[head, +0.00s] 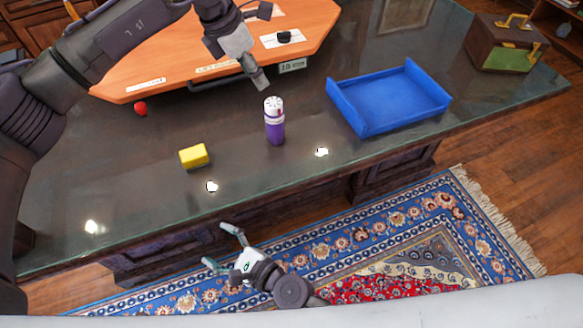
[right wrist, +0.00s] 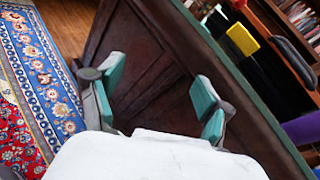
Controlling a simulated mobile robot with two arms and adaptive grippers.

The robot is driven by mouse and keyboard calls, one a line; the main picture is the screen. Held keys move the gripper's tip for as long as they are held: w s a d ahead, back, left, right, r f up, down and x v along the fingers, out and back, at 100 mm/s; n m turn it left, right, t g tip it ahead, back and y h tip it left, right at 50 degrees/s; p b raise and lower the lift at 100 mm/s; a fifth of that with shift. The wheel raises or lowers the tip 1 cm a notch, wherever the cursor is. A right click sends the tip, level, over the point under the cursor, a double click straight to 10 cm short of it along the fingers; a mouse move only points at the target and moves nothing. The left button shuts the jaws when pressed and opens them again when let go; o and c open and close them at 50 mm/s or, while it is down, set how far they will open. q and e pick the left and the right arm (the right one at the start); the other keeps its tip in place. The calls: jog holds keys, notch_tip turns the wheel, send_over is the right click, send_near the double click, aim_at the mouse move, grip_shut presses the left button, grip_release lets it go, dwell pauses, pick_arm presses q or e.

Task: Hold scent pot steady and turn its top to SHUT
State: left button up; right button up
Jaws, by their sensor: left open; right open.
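The scent pot (head: 275,130) is a purple cylinder with a white top, upright on the dark stone desk top (head: 340,150). A small red mark shows near its top. What the top reads is too small to tell. My left gripper (head: 257,76) is just behind and above the pot, pointing down, open and apart from it. My right gripper (head: 219,246) is open and empty in front of the desk edge, below the top, nearer me than the pot. In the right wrist view its two teal fingers (right wrist: 158,90) stand apart before the desk's front panel.
A yellow block (head: 194,156) lies left of the pot. A blue tray (head: 392,100) stands to the right. A red ball (head: 141,109) is near the orange board (head: 165,75). A brown case (head: 503,42) stands at the far right. A patterned rug (head: 400,225) covers the floor.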

aim_at(278, 133)
notch_tip(278, 133, up, 6)
jog(key=a+m+y, duration=0.1)
jog(key=a+m, duration=0.1)
jog(key=w+d+r+m+t+h, duration=0.1)
jog(key=w+d+m+t, duration=0.1)
jog(key=d, duration=0.1)
jog(key=w+d+r+m+t+h, duration=0.1)
jog(key=w+d+m+t, duration=0.1)
jog(key=w+d, duration=0.1)
jog(key=w+d+r+m+t+h, duration=0.1)
jog(key=w+d+h, duration=0.1)
jog(key=w+d, duration=0.1)
jog(key=shift+w+d+r+m+t, duration=0.1)
jog(key=shift+d+m+t, duration=0.2)
jog(key=shift+m+t, duration=0.1)
jog(key=w+d+m+h, duration=0.1)
jog(key=d, duration=0.2)
jog(key=w+d+m+t+h, duration=0.1)
jog(key=w+d+h, duration=0.1)
jog(key=d, duration=0.1)
jog(key=w+d+r+m+t+h, duration=0.1)
jog(key=d+m+h, duration=0.1)
jog(key=d, duration=0.1)
jog(key=shift+w, duration=0.15)
jog(key=shift+w+d+h, duration=0.25)
jog(key=shift+d+h, duration=0.05)
jog(key=x, duration=1.3)
jog(key=shift+w, duration=0.25)
